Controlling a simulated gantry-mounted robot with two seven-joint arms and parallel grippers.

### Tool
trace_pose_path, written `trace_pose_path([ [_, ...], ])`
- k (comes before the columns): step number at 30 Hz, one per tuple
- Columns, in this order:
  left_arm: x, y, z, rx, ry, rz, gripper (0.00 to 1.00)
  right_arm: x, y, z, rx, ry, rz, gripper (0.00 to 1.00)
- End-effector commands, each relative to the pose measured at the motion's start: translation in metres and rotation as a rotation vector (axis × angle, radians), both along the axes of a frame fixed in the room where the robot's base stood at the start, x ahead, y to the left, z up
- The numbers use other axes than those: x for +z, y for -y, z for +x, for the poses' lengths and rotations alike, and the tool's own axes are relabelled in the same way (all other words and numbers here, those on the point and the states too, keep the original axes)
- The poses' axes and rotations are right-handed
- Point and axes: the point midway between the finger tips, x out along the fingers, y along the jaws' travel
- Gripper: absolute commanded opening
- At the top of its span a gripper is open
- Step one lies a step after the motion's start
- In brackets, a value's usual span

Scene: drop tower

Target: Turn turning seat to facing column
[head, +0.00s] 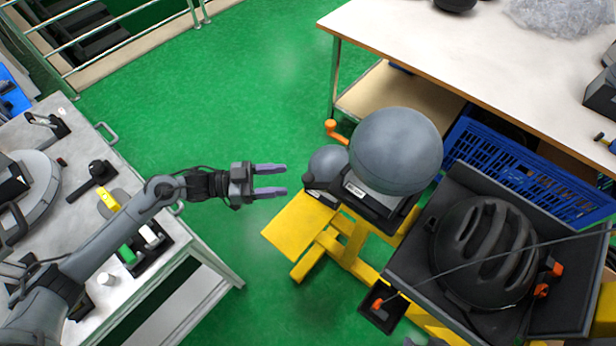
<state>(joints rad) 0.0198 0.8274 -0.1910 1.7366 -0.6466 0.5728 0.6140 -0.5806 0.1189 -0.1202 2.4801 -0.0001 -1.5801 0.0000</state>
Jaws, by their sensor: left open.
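A dark grey mount with a label plate (370,196) sits on a yellow frame (300,222), right of centre. A large grey ball (396,150) and a smaller grey ball (328,166) cover much of it. An orange handle (337,131) sticks out behind them. I cannot tell for certain whether this mount is the turning seat, or which way it faces. I cannot identify the column. My left gripper (270,181) is open and empty, pointing right, a short gap left of the smaller ball. My right gripper is not in view.
A dark tray (412,262) holds a black helmet (485,250) at the right, with a thin cable above. A blue crate (530,172) and a white-topped table (450,50) stand behind. A metal bench (190,255) with tools is at the left. Green floor (220,100) is clear behind my gripper.

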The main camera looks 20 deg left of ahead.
Motion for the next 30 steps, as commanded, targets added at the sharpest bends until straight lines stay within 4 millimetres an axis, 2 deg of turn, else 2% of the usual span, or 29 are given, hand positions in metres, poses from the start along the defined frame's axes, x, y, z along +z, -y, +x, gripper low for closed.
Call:
trace_pose_path([
  [9,0.000,0.047,0.024,0.000,0.003,-0.002,0.56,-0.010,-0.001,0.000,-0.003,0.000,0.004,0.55],
  [15,0.000,0.065,0.034,0.000,0.002,-0.001,0.56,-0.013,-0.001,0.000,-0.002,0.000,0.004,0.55],
  [28,0.000,0.072,0.037,0.001,0.001,0.000,0.56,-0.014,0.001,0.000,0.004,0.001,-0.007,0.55],
  [29,0.000,0.072,0.037,0.001,0.000,0.001,0.55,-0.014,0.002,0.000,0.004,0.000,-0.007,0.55],
  [30,0.000,0.072,0.037,0.001,0.001,0.000,0.49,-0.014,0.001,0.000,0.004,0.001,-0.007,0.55],
])
